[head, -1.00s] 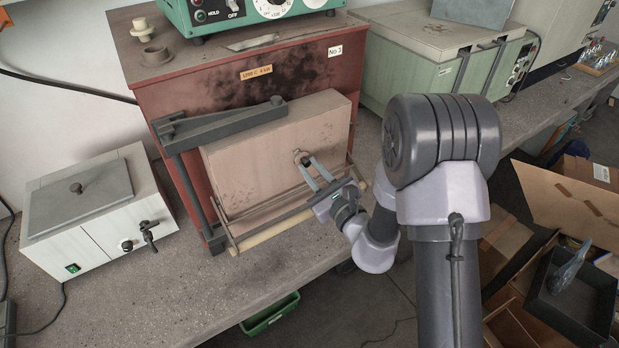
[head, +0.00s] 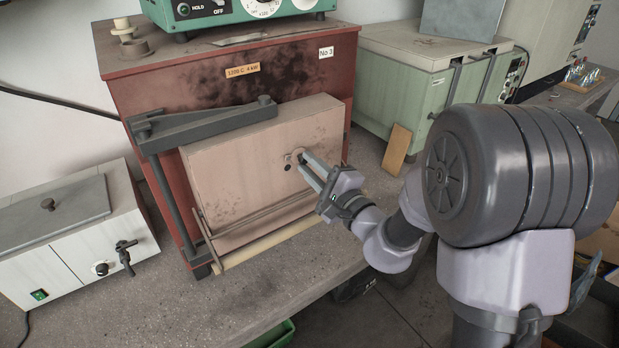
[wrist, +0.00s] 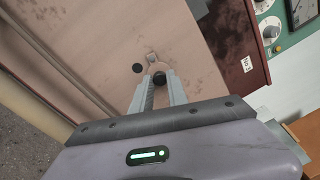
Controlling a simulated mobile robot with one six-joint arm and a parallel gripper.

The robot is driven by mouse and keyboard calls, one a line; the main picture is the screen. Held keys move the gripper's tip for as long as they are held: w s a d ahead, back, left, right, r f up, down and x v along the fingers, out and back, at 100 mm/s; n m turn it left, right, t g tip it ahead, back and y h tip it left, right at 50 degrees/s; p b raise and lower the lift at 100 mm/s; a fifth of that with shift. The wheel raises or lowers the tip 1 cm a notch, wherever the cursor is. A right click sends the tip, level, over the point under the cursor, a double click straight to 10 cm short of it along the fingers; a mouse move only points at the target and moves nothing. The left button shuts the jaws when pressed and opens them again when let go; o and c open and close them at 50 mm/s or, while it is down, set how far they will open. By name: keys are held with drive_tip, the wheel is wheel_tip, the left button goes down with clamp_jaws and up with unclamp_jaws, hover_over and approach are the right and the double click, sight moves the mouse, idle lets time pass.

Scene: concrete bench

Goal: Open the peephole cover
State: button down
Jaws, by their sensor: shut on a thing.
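The peephole cover (wrist: 159,72) is a small pale round plate with a dark knob, on the face of the beige kiln door (head: 240,175). My gripper (head: 303,160) reaches the door from the right, its two fingertips shut on the cover's knob. In the wrist view, the fingers (wrist: 158,92) stand on either side of the dark knob. A round dark hole (wrist: 138,69) shows in the door just left of the cover, uncovered. A small square tab (wrist: 151,57) sits at the cover's upper edge. The fingertips partly hide the cover in the head view.
The door hangs on a dark hinge arm (head: 200,128) on the red kiln (head: 180,90). A pale rod (head: 255,243) runs along below it. A white box with a lid (head: 75,240) stands left, a green furnace (head: 400,85) behind right. The bench front is clear.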

drive_tip(key=shift+r+n+b, duration=0.2)
drive_tip(key=shift+n+b, duration=0.55)
drive_tip(key=shift+n, duration=0.15)
drive_tip(key=shift+r, duration=0.1)
drive_tip(key=c, duration=1.3)
unclamp_jaws()
drive_tip(key=shift+w, duration=0.1)
